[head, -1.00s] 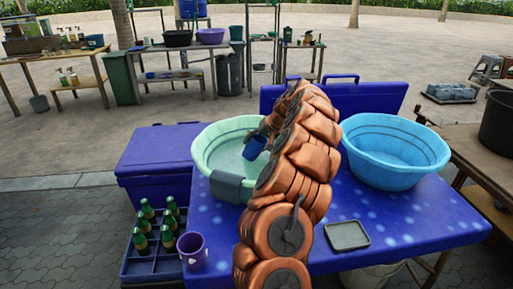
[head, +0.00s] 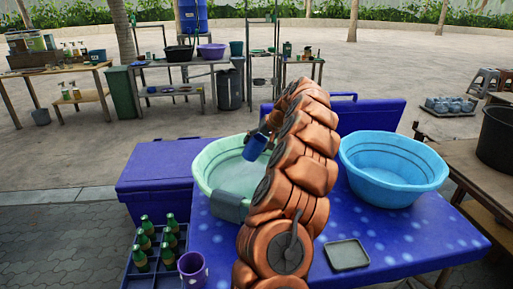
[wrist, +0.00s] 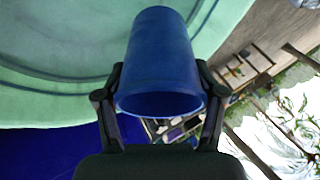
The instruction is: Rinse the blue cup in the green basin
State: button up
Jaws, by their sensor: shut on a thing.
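The blue cup (head: 256,147) is held at the right side of the green basin (head: 213,165), higher than its water surface in the head view. My gripper (head: 268,129) is shut on the cup. In the wrist view the two fingers of my gripper (wrist: 160,95) grip the blue cup (wrist: 160,55) from both sides, its open mouth facing the camera. The green basin (wrist: 60,100) fills the upper left of the wrist view. A grey cloth hangs over the basin's front rim. My arm hides the basin's right part.
A light-blue basin (head: 392,168) stands to the right on the blue table. A grey tray (head: 347,255) and a purple cup (head: 193,269) are near the front. A crate of green bottles (head: 143,262) stands at left. A blue cooler (head: 160,178) is behind it.

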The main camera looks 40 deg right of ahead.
jog(key=shift+r+p, duration=0.65)
jog(key=shift+r, duration=1.4)
